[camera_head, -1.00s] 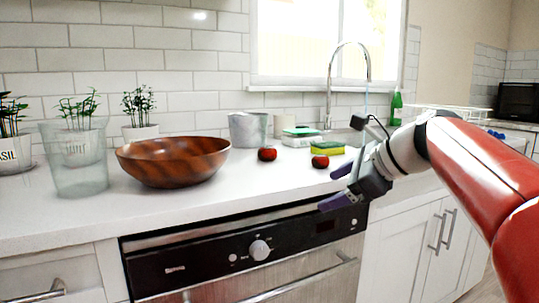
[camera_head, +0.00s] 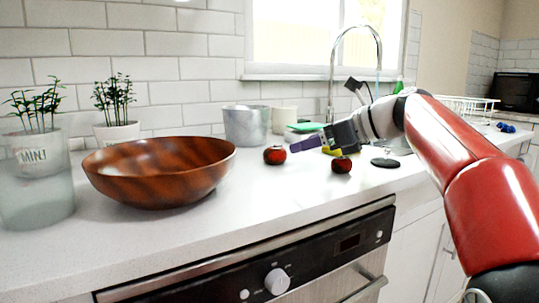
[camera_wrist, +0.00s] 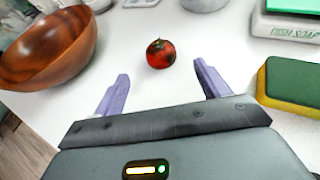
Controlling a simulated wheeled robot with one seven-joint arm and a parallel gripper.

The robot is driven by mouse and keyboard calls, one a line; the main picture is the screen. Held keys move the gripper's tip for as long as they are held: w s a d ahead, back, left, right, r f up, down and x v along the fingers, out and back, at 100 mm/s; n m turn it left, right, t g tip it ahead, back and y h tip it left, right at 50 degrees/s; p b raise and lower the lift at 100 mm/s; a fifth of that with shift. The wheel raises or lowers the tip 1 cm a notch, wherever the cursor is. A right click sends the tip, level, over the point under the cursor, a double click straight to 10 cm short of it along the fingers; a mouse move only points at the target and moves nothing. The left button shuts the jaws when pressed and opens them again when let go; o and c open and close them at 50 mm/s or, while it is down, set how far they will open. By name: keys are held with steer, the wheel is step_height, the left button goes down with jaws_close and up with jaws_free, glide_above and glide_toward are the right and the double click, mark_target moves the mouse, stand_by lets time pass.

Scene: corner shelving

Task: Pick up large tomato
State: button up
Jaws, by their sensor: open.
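Two red tomatoes rest on the white counter in the head view. The left tomato (camera_head: 274,155) is near the grey pot, and the right tomato (camera_head: 341,164) is closer to the counter's front. They look similar in size there. My gripper (camera_head: 312,147) is over the counter, with its fingers pointing left toward the left tomato. In the wrist view, one tomato (camera_wrist: 160,53) lies ahead of my gripper (camera_wrist: 161,72), roughly centred between the spread purple fingers and beyond their tips. The gripper is open and empty. The other tomato does not show in the wrist view.
A wooden bowl (camera_head: 158,172) stands to the left, beside a frosted glass (camera_head: 36,190) and potted plants. A grey pot (camera_head: 245,126) stands behind the left tomato. A green-yellow sponge (camera_wrist: 290,84) is right of the gripper. Counter between bowl and tomatoes is clear.

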mark_target(283, 151)
steer(key=x, duration=1)
steer(key=shift+f+b, duration=0.15)
steer(key=shift+b, duration=0.25)
steer(key=c, duration=1.1)
steer(key=shift+o, duration=0.2)
